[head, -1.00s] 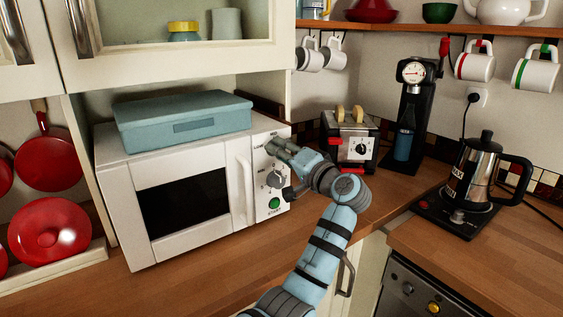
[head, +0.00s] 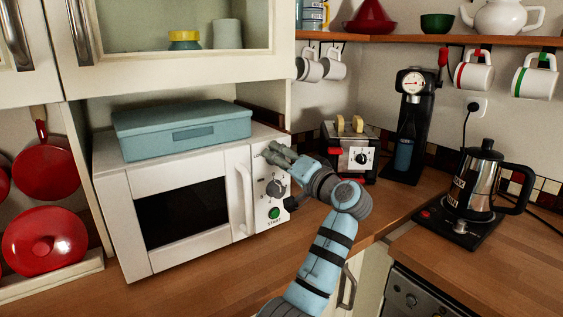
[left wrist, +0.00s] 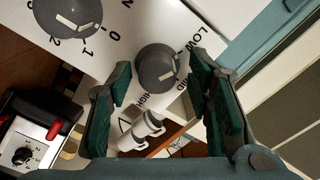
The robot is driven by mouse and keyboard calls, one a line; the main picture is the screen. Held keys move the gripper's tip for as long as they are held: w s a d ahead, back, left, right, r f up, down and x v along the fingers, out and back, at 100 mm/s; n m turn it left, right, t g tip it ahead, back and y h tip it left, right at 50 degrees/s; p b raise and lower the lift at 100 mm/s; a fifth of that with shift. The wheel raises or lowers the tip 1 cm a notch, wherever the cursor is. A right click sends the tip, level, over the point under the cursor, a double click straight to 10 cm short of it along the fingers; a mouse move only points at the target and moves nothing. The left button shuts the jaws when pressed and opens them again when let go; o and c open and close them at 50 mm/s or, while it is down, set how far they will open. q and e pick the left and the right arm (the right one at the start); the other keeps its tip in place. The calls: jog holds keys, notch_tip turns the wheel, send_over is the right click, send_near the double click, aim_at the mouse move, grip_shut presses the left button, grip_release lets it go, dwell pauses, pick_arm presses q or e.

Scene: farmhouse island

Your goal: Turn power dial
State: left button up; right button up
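The white microwave (head: 250,225) stands on the wooden counter, its control panel on the right side. My left gripper (head: 272,153) is at the top of this panel and covers the power dial in the head view. In the left wrist view the grey power dial (left wrist: 157,67), marked LOW, MID and HIGH, sits between the two green-padded fingers of the left gripper (left wrist: 160,85). The fingers are apart, one on each side of the dial; contact cannot be told. The dial's pale pointer mark lies near MID. My right gripper is not in view.
The numbered lower dial (head: 275,188) and green start button (head: 274,213) lie below on the panel. A blue box (head: 180,125) rests on the microwave. A toaster (head: 350,150), black machine with gauge (head: 410,120) and coffee pot (head: 477,185) stand to the right.

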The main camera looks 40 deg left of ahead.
pick_arm(q)
jog(key=shift+d+f, duration=0.1)
jog(key=v, duration=1.2)
